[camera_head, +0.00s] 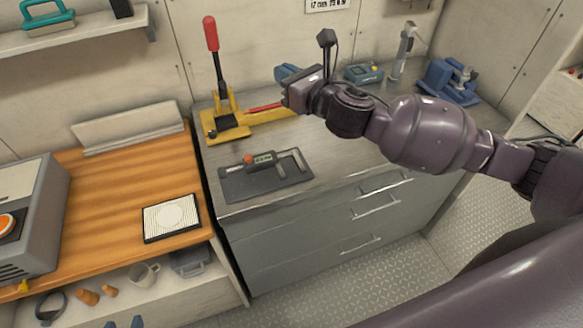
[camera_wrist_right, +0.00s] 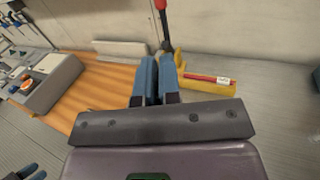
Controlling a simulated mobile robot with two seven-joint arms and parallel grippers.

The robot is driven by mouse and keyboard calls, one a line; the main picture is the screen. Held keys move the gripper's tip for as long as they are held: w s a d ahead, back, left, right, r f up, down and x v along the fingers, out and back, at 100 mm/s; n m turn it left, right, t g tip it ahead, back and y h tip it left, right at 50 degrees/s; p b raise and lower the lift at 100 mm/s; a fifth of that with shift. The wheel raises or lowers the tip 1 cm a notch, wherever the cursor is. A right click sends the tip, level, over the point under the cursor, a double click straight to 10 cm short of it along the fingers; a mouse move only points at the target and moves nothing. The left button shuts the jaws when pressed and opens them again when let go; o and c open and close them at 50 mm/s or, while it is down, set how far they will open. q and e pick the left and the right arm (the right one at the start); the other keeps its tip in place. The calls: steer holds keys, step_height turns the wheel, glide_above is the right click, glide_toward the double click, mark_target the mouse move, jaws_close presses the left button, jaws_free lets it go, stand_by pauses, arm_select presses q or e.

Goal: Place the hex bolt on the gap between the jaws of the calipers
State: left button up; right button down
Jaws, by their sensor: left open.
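The calipers (camera_head: 263,158) have a small display, a red knob and silver jaws at their right end, and lie on a dark tray (camera_head: 240,187) on the grey counter. My right gripper (camera_head: 284,73) is above the back of the counter, beyond the calipers. Its blue fingers (camera_wrist_right: 159,80) are close together in the right wrist view; I cannot tell whether anything is between them. I cannot make out the hex bolt in either view. My left gripper (camera_head: 124,322) shows only its blue fingertips, apart, at the bottom edge of the head view, away from the calipers.
A yellow tool (camera_head: 228,124) with a tall red-handled lever stands behind the calipers. A blue vise (camera_head: 449,82) and a blue-grey meter (camera_head: 363,73) stand at the back right. A white-topped pad (camera_head: 171,218) lies on the wooden bench (camera_head: 110,195) at left. The counter right of the tray is clear.

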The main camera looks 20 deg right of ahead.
steer(key=shift+y, duration=0.3)
steer(key=f+b, duration=0.1)
steer(key=f, duration=0.5)
steer(key=f+b, duration=0.2)
steer(key=f, duration=0.5)
steer(key=f+b, duration=0.1)
steer(key=f, duration=0.6)
steer(key=shift+s+a+f, duration=0.1)
steer(key=shift+a+f, duration=0.1)
steer(key=shift+a, duration=0.1)
steer(key=shift+f+b, duration=0.4)
